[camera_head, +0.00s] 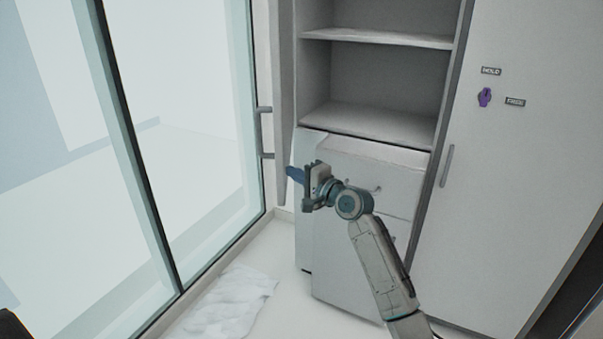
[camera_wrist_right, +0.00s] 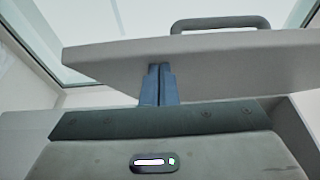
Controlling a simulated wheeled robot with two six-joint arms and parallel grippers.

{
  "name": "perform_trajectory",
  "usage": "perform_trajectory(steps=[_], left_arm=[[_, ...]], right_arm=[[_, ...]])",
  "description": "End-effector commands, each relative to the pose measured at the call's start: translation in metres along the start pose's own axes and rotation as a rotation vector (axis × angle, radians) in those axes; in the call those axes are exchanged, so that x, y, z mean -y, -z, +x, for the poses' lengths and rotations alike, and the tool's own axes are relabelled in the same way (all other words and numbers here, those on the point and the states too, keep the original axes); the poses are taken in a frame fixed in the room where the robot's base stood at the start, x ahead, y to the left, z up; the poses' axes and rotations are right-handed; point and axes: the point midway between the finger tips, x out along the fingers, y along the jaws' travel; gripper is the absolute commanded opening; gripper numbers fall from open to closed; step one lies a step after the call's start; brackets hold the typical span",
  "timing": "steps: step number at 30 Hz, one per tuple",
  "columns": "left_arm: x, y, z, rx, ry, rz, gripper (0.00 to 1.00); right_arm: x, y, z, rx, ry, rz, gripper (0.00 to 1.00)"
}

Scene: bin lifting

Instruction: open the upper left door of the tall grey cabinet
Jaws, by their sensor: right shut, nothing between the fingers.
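The tall grey cabinet's upper left door (camera_head: 284,90) stands swung wide open and shows nearly edge-on in the head view. Its bar handle (camera_head: 260,132) is on the far side, towards the glass. The shelves (camera_head: 385,112) behind the doorway are exposed and look empty. My right gripper (camera_head: 291,174) is shut and empty at the door's lower end. In the right wrist view, the shut blue fingertips (camera_wrist_right: 159,72) overlap the grey door panel (camera_wrist_right: 220,62), with the handle (camera_wrist_right: 220,23) beyond it. I cannot tell whether they touch it. My left gripper is out of view.
Below the shelves is a lower front with handles (camera_head: 350,240), partly behind my right arm. A closed tall door (camera_head: 520,170) with a purple knob (camera_head: 485,97) is at right. Glass panels (camera_head: 185,130) stand left. A crumpled white sheet (camera_head: 232,300) lies on the floor.

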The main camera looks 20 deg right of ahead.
Motion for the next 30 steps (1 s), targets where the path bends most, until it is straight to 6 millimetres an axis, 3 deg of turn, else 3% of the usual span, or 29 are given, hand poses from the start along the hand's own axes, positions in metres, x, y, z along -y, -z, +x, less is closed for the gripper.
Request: perform_trajectory(steps=[8,15,30], left_arm=[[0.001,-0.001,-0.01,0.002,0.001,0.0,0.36],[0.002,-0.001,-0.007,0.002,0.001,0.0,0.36],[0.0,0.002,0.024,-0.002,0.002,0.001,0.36]], right_arm=[[0.003,-0.05,0.05,0.005,0.003,0.008,0.0],[0.001,-0.098,0.112,0.006,0.002,0.005,0.0],[-0.002,-0.152,0.217,0.003,0.001,0.001,0.0]])
